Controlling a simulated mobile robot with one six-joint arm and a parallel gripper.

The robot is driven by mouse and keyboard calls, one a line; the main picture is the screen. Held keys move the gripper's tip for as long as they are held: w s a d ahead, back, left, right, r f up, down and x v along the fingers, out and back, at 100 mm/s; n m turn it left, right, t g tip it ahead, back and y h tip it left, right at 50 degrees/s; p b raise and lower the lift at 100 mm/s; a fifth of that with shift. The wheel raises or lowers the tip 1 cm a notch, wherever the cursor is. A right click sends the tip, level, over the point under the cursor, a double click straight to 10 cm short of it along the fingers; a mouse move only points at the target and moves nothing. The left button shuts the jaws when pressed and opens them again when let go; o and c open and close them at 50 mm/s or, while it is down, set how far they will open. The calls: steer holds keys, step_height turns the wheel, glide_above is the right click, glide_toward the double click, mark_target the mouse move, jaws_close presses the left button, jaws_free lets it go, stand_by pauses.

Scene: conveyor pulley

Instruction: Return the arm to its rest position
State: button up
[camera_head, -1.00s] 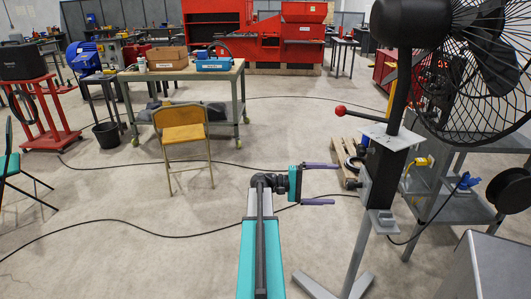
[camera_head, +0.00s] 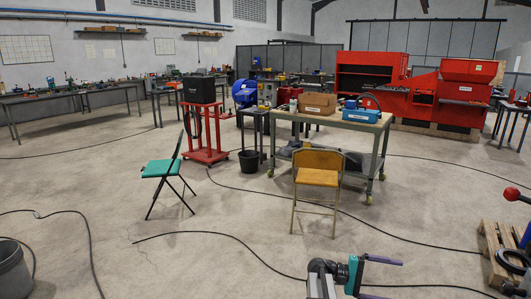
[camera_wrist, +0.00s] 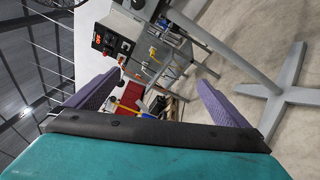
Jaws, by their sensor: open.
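My gripper (camera_head: 396,280) is at the bottom of the head view, right of centre. Its two purple fingers point right and are spread apart, with nothing between them. The lower finger is partly cut off by the frame edge. In the wrist view the open fingers (camera_wrist: 159,82) frame the far floor and equipment, with nothing held.
A yellow chair (camera_head: 318,177) stands before a workbench (camera_head: 345,125). A green chair (camera_head: 160,169) stands left. Black cables (camera_head: 225,235) cross the floor. A bucket (camera_head: 14,275) is lower left; a pallet (camera_head: 492,245) is right. A grey stand (camera_wrist: 285,88) shows in the wrist view.

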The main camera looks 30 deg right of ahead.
steer(key=w+a+f+n+t+y, duration=0.1)
steer(key=w+a+f+n+t, duration=0.2)
steer(key=a+f, duration=0.8)
steer(key=w+a+f+n+t, duration=0.2)
steer(key=w+a+f+n, duration=0.15)
steer(key=a+f, duration=0.75)
steer(key=s+a+f+y, duration=0.3)
steer(key=s+a+f, duration=0.1)
steer(key=a, duration=0.7)
steer(key=s+a+f+m+t+y, duration=0.1)
steer(key=s+a+f+y, duration=0.3)
steer(key=a, duration=0.8)
steer(key=s+a+f+t+y, duration=0.1)
steer(key=s+a+f+y, duration=0.2)
steer(key=a+f, duration=0.4)
steer(key=a+y, duration=0.1)
steer(key=a, duration=0.4)
steer(key=shift+s+a+f+m, duration=0.15)
steer(key=shift+s+f+m, duration=0.15)
steer(key=shift+s+m, duration=0.1)
